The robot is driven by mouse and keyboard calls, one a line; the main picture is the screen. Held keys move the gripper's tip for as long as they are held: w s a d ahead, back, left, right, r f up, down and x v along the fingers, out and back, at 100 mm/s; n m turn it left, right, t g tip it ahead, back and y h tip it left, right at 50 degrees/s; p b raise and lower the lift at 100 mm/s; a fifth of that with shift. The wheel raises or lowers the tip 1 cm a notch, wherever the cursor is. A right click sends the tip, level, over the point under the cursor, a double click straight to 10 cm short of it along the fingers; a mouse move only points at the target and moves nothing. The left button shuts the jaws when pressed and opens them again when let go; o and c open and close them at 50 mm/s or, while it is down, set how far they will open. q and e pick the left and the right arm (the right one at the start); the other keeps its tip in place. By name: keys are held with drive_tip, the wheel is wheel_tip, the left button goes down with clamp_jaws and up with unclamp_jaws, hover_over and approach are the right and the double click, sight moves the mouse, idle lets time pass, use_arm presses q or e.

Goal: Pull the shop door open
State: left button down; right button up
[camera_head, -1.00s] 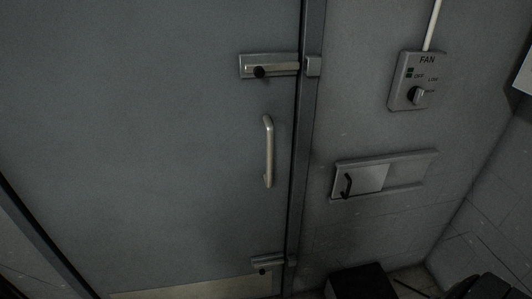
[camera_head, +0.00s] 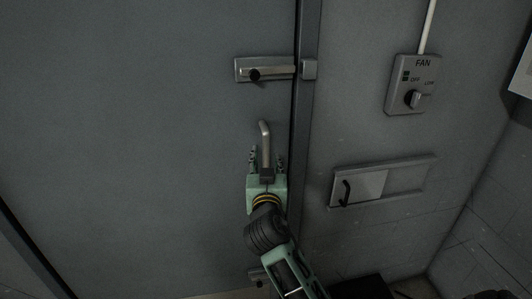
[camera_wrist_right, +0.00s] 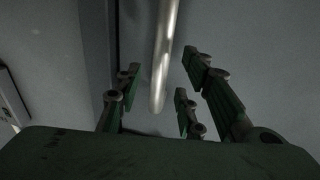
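The shop door (camera_head: 130,130) is a large grey panel and looks shut against its frame. Its metal pull handle (camera_head: 265,135) is upright near the right edge; the lower part is hidden by my right gripper (camera_head: 267,160). That gripper is open, with fingers on both sides of the handle. In the right wrist view the handle (camera_wrist_right: 164,55) reaches between the spread fingers (camera_wrist_right: 160,92), with gaps on both sides. An upper bolt (camera_head: 275,72) reaches the keeper (camera_head: 309,69) on the frame. A lower bolt (camera_head: 257,274) is partly hidden by my arm. My left gripper is not in view.
Right of the door are a fan switch box (camera_head: 413,85) and a small sliding hatch (camera_head: 382,181) with a black handle. A dark box (camera_head: 360,287) stands low at the right. The door's left side is clear.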

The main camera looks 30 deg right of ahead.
sight(266, 156)
drive_tip(key=shift+p+x, duration=0.4)
drive_tip(key=shift+x, duration=1.75)
drive_tip(key=shift+c, duration=0.5)
clamp_jaws()
